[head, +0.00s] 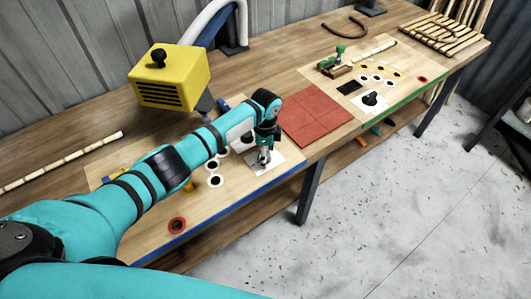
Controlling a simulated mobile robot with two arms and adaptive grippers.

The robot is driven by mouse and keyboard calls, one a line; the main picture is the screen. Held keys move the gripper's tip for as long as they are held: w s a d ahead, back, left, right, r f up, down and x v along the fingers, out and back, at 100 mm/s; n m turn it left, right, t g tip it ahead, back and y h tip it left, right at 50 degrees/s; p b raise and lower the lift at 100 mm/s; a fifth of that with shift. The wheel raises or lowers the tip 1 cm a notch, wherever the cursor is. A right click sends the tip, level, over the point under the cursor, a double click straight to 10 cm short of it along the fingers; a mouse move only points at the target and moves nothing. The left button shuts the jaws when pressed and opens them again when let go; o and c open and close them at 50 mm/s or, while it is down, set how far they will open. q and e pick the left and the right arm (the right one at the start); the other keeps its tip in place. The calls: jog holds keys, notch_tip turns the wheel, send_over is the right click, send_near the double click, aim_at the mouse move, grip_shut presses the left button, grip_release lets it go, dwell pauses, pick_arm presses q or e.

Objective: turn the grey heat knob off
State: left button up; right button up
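My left arm reaches in from the left across the bench. Its gripper (264,157) points down over a white square plate (283,166) at the front of the near workstation. The gripper fingers are small and dark here, and I cannot tell whether they are open or shut. I cannot make out a grey heat knob; anything at the middle of that plate is hidden by the gripper. A black knob (370,98) sits on another white plate (378,106) at the far workstation. My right gripper is not in view.
A yellow vented box (170,80) stands behind my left arm. A red tiled mat (316,116) lies right of the gripper. White-ringed black spots (215,181) and a red-ringed one (177,225) are near the blue front edge.

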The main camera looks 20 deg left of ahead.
pick_arm(q)
jog(key=shift+r, duration=0.1)
notch_tip(320, 180, up, 12)
dwell(0.5)
